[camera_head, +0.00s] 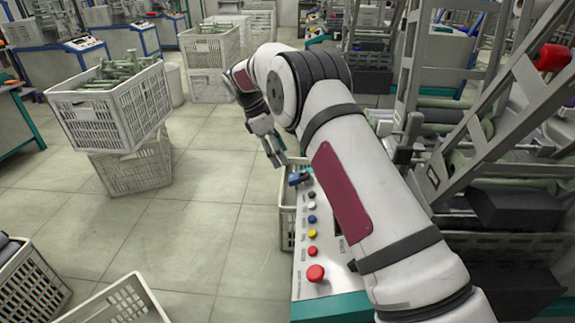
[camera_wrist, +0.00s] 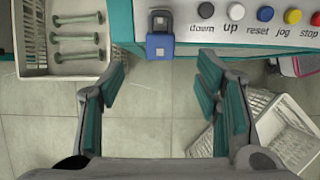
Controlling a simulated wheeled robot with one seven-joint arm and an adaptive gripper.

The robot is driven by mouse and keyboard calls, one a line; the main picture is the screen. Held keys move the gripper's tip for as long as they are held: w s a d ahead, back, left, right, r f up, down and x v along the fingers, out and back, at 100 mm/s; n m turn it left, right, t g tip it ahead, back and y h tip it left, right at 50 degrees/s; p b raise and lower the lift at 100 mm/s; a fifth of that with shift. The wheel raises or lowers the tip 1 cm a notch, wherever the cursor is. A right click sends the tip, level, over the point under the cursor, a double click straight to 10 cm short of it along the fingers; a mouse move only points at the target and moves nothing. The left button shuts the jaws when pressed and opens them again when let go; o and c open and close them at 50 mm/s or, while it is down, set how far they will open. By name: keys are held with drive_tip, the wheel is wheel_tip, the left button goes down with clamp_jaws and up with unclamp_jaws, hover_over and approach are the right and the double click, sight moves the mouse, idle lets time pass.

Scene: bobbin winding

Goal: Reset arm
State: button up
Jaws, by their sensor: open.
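My arm reaches forward from the right in the head view, and my gripper (camera_head: 272,150) hangs down near the far end of the control panel (camera_head: 325,262). In the wrist view my gripper (camera_wrist: 165,98) is open, with its teal-padded fingers wide apart and nothing between them. The panel (camera_wrist: 220,12) lies ahead of the fingers. It carries a blue switch or lock (camera_wrist: 160,42) and labelled buttons: a dark down button (camera_wrist: 206,11), a white up button (camera_wrist: 237,12), a blue reset button (camera_wrist: 265,14) and others. The fingers appear apart from the panel.
A white crate (camera_wrist: 30,62) with several green bobbins lies left of the panel. Another crate (camera_wrist: 292,142) is tilted at lower right. Stacked crates (camera_head: 118,115) stand left in the head view. The machine frame (camera_head: 480,130) rises at right. Tiled floor (camera_head: 215,190) is open between.

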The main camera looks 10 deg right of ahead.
drive_tip(key=s+d+r+m+y, duration=0.15)
drive_tip(key=s+r, duration=0.25)
drive_tip(key=r, duration=0.4)
drive_tip(key=s+a+r+m, duration=0.1)
drive_tip(key=s+r+m, duration=0.1)
drive_tip(key=s+r, duration=0.45)
drive_tip(key=s+d+r+m, duration=0.3)
drive_tip(key=s+r, duration=0.5)
drive_tip(key=s, duration=0.3)
drive_tip(key=s+m+t+y, duration=0.15)
drive_tip(key=s+m, duration=0.25)
drive_tip(key=s, duration=1.3)
drive_tip(key=s+f+m+y, duration=0.1)
drive_tip(key=s+f+m, duration=0.15)
drive_tip(key=s, duration=0.55)
drive_tip(key=s+f+m+y, duration=0.1)
drive_tip(key=s+f, duration=0.3)
drive_tip(key=s, duration=0.3)
wheel_tip(320, 180, up, 24)
drive_tip(key=t+p, duration=0.4)
drive_tip(key=p, duration=1.9)
drive_tip(key=shift+s, duration=0.25)
